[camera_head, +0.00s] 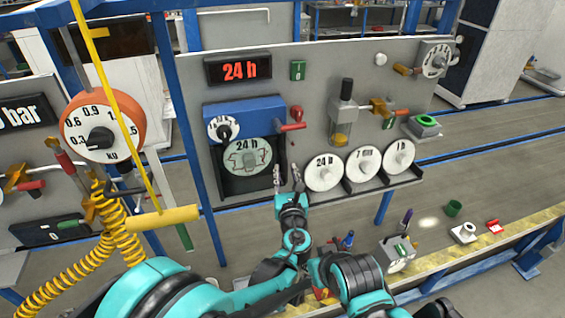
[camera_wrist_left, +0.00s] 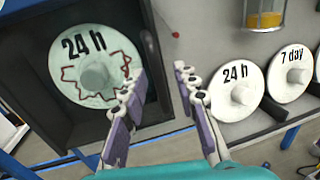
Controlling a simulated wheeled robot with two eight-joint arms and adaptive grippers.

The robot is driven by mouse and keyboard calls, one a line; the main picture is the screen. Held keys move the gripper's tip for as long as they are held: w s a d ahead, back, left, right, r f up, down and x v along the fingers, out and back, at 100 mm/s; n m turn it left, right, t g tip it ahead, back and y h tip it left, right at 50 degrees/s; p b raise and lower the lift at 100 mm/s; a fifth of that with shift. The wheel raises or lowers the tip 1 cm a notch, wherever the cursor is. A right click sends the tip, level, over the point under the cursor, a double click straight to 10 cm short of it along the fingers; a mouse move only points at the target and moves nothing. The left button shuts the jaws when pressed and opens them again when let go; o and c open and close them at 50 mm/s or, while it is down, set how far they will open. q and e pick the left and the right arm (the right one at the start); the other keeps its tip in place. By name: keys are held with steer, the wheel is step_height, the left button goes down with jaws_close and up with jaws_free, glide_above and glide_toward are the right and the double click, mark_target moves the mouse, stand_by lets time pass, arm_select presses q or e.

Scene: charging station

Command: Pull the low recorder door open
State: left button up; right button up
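The recorder (camera_head: 262,110) on the grey panel has a blue upper part with a small white dial (camera_head: 223,129). Below it is a black frame around a green-white 24 h chart disc (camera_head: 248,157). The disc shows large in the left wrist view (camera_wrist_left: 95,72), recessed in its black frame (camera_wrist_left: 158,107). A red handle (camera_head: 292,127) sticks out at the recorder's right. I cannot tell how the door stands. My left gripper (camera_head: 287,176) is open and empty, just right of the frame's lower corner. Its two fingers (camera_wrist_left: 160,105) stand apart in the wrist view. My right gripper is not in view.
A shelf right of my left gripper holds three white discs, including the 24 h disc (camera_head: 324,172). A yellow bar (camera_head: 163,218) and coiled yellow hose (camera_head: 110,235) hang at the left. Small parts, including a green cup (camera_head: 453,208), lie at lower right.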

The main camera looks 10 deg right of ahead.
arm_select(q)
steer(key=shift+w, duration=0.3)
steer(key=shift+s+r, duration=0.1)
steer(key=shift+s, duration=0.25)
steer(key=shift+c, duration=1.3)
jaws_close()
